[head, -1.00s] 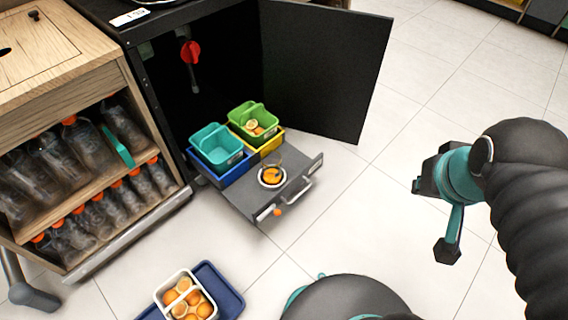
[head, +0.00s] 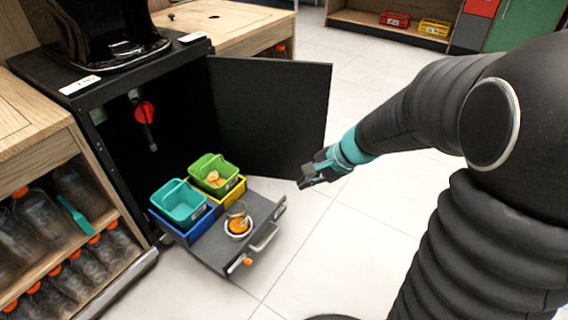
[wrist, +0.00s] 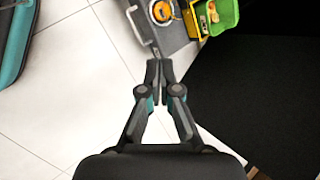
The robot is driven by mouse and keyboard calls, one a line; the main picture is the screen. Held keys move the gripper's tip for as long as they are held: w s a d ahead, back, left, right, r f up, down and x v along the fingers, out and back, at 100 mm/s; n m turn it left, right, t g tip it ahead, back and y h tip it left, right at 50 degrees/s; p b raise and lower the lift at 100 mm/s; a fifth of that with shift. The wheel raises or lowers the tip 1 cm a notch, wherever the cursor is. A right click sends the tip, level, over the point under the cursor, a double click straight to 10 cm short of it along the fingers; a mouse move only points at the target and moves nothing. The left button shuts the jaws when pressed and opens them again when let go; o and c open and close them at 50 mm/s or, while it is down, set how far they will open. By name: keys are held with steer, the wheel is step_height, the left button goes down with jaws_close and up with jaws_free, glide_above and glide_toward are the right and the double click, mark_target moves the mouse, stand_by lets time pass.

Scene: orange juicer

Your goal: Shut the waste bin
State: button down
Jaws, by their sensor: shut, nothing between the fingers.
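The waste bin is a grey pull-out drawer (head: 212,256) that stands open, out of the black cabinet (head: 90,95). Its bar handle (head: 264,238) is on the outer front. It carries a teal tub (head: 180,204) in a blue one, a green tub (head: 214,176) in a yellow one, and a small round holder with orange pieces (head: 238,225). My gripper (head: 306,181) is shut and empty, right of the drawer front and apart from it in the head view. In the wrist view my fingertips (wrist: 159,70) are together, close to the handle (wrist: 138,24) in the picture.
The black cabinet door (head: 272,115) stands wide open behind the drawer, close to my gripper; it fills the right of the wrist view (wrist: 260,90). A wooden shelf with bottles (head: 75,215) stands at left. White tiled floor (head: 340,255) is free in front.

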steer(key=w+d+f+m+y, duration=0.1)
steer(key=w+d+f+m, duration=0.1)
steer(key=w+f+m, duration=0.7)
steer(key=m+t, duration=0.2)
steer(key=m, duration=0.3)
glide_toward(283, 202)
step_height(283, 202, down, 4)
steer(key=a, duration=0.1)
steer(key=w+a, duration=0.1)
steer(key=a, duration=0.1)
steer(key=shift+w+f, duration=0.15)
steer(key=shift+w, duration=0.1)
steer(key=shift+w+a, duration=0.4)
steer(key=shift+w, duration=0.1)
